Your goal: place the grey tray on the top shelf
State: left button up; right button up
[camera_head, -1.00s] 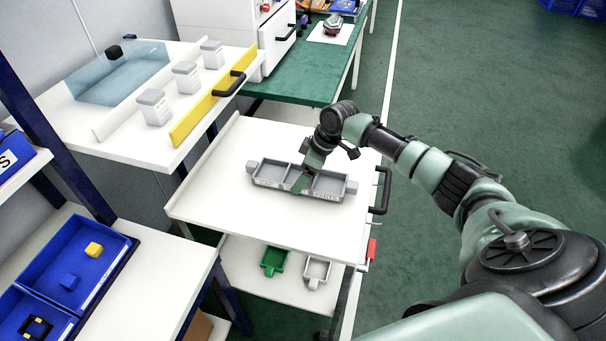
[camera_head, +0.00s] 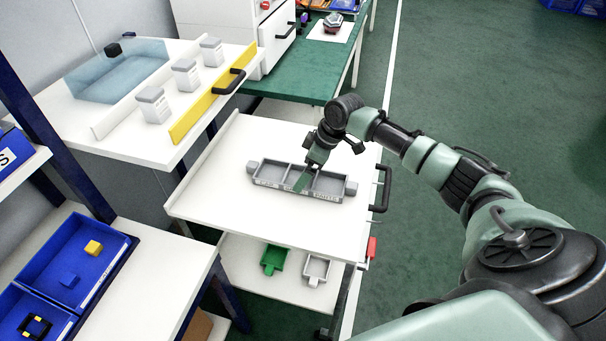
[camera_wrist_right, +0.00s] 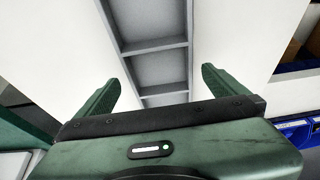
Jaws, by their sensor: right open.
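A long grey tray (camera_head: 268,176) with several compartments, a lug at each end and lettering on its front wall lies flat on the white top shelf (camera_head: 225,205) of a cart. My right gripper (camera_head: 303,181) is over the tray's middle, pointing down. In the right wrist view the fingers of my right gripper (camera_wrist_right: 160,86) are spread apart, one on each side of the grey tray (camera_wrist_right: 152,62), with gaps between them and its walls. Nothing is gripped. My left gripper is not in view.
The cart's lower shelf (camera_head: 247,284) holds a small green tray (camera_head: 273,258) and a small light-grey tray (camera_head: 317,268). A black handle (camera_head: 384,190) is on the cart's right side. Blue bins (camera_head: 62,262) stand at the left. The top shelf around the tray is clear.

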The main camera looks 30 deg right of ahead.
jog(key=b+v, duration=0.1)
jog(key=v, duration=0.8)
jog(key=shift+r, duration=0.3)
jog(key=shift+s+d, duration=0.15)
jog(key=shift+d, duration=0.05)
